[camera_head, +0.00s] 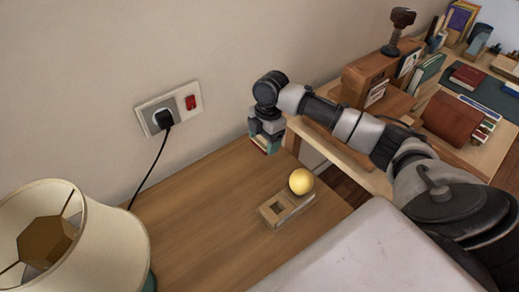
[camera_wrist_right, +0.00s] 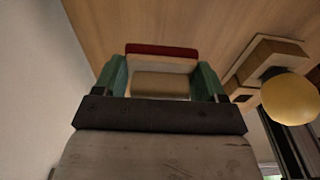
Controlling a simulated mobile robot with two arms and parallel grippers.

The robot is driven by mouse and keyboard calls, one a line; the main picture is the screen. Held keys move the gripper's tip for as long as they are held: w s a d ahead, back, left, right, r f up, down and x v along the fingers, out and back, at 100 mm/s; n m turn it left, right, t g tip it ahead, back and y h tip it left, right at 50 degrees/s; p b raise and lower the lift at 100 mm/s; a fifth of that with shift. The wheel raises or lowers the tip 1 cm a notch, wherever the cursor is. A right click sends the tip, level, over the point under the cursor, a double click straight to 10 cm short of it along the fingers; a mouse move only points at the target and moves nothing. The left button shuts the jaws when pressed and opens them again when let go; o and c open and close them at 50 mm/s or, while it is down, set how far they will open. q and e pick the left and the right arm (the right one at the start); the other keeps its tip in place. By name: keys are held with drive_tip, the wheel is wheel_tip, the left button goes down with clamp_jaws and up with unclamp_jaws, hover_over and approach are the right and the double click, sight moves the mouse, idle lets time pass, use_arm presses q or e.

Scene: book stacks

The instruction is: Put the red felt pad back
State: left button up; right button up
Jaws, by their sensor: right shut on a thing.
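My right gripper (camera_head: 264,146) is over the back of the wooden table, near the wall. In the right wrist view, its green fingers (camera_wrist_right: 162,76) are shut on a small block with tan and cream parts and a red layer at its far end, which looks like the red felt pad (camera_wrist_right: 162,50). In the head view the fingers mostly hide it. A small wooden holder (camera_head: 273,213) with a square recess lies on the table, to the right of and nearer than the gripper. A yellow ball (camera_head: 301,181) sits at its far end. My left gripper is out of view.
A cream lampshade (camera_head: 75,240) stands at the front left. A black cord runs from a wall socket (camera_head: 158,116) to behind the lamp. A desk with books (camera_head: 468,76) and a wooden shelf unit is at the right. The middle of the table (camera_head: 205,215) is clear.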

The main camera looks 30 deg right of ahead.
sight(259, 155)
drive_tip(key=shift+w+a+f, duration=0.3)
drive_tip(key=shift+w+f, duration=0.15)
drive_tip(key=shift+w, duration=0.3)
drive_tip(key=shift+f, duration=2.05)
drive_tip(key=shift+f, duration=0.15)
drive_tip(key=o, duration=0.9)
drive_tip(key=r, duration=0.4)
drive_tip(key=d+r, duration=0.1)
drive_tip(key=r, duration=0.7)
drive_tip(key=shift+d+r+p, duration=0.15)
drive_tip(key=shift+d+p, duration=0.1)
drive_tip(key=shift+p, duration=0.05)
